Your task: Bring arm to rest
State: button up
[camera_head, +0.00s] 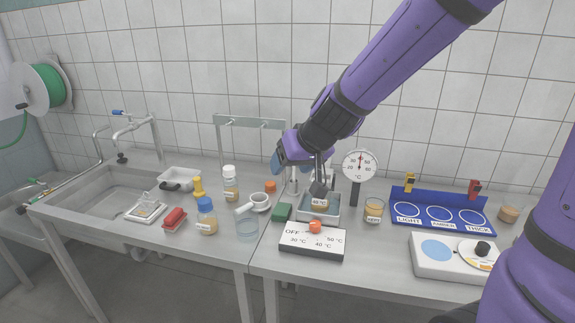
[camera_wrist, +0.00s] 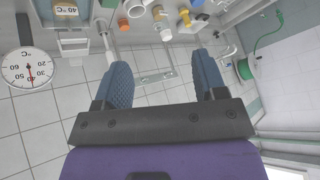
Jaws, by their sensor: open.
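My purple arm reaches in from the right in the head view, and my gripper (camera_head: 278,160) hangs above the back of the bench, near the water bath. In the wrist view my gripper (camera_wrist: 163,80) shows two blue fingers wide apart with nothing between them. Below and beside it in the head view is a water bath (camera_head: 335,218) with a small "40 °C" label. The fingers are partly hidden by the wrist in the head view, and I cannot tell whether they touch the rail behind.
A dial thermometer (camera_head: 360,165) stands right of the wrist. A heater control box (camera_head: 312,242), blue rack (camera_head: 440,212) and white dial device (camera_head: 455,256) fill the front and right. A blue-capped bottle (camera_head: 207,217), beaker (camera_head: 246,225) and sink (camera_head: 110,203) are left. A hanging rail (camera_head: 250,123) is behind.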

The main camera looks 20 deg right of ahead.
jog(key=shift+s, duration=0.1)
dwell(0.4)
jog(key=s+d+r+h, duration=0.1)
jog(key=s+d+r, duration=0.2)
jog(key=s, duration=0.4)
jog(key=s+d+r+g+h, duration=0.1)
jog(key=s+d+r, duration=0.2)
jog(key=s, duration=0.4)
jog(key=s+d+r+h, duration=0.1)
jog(key=s+d+r, duration=0.2)
jog(key=s, duration=0.5)
jog(key=shift+d+r+m+g, duration=0.25)
jog(key=shift+r+m+g, duration=0.15)
jog(key=shift+r, duration=0.1)
jog(key=shift+c, duration=0.5)
